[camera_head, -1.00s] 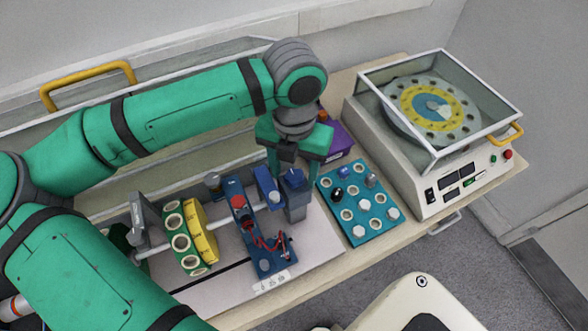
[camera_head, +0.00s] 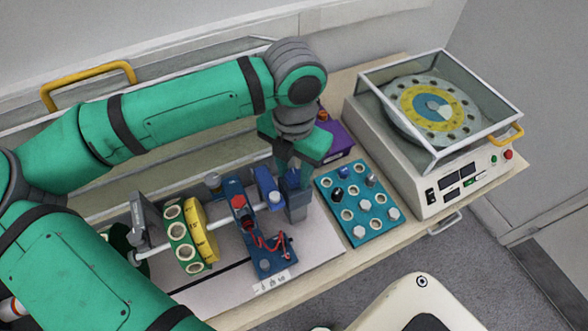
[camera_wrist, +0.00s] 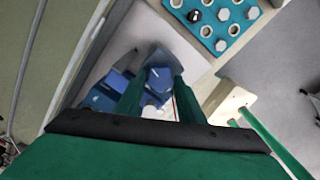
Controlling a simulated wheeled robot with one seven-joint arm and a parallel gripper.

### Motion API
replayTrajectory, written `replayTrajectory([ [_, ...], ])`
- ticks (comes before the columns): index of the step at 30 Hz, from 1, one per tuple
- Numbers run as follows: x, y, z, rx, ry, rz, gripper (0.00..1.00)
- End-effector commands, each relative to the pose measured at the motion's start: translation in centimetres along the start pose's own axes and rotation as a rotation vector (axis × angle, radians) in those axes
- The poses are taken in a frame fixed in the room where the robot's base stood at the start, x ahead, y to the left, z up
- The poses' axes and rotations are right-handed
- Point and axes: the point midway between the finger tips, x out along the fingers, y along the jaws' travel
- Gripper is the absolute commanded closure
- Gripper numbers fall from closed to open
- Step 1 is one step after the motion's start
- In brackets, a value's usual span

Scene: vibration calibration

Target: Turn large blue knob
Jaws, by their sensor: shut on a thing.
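The large blue knob (camera_head: 292,181) sits on top of a grey block at the right end of the shaft rig. My gripper (camera_head: 289,172) is above it, pointing down, with its green fingers shut on the knob. In the wrist view the two fingers (camera_wrist: 157,97) stand on either side of the blue knob (camera_wrist: 158,76). The fingers and wrist hide part of the knob in the head view.
Left of the knob is a rig with a blue sensor stand (camera_head: 262,243), a yellow disc (camera_head: 204,231) and a green ring holder (camera_head: 180,238). A teal tray (camera_head: 374,226) of fasteners and a lidded balancing machine (camera_head: 430,200) stand to the right. A purple box (camera_head: 338,139) is behind.

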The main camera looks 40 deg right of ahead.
Motion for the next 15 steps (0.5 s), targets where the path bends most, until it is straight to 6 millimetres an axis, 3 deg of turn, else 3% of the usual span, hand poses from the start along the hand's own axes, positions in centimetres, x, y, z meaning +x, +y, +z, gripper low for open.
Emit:
replayTrajectory([
  [15, -0.08, 0.22, 0.06, 0.477, -0.001, 0.002, 0.88],
])
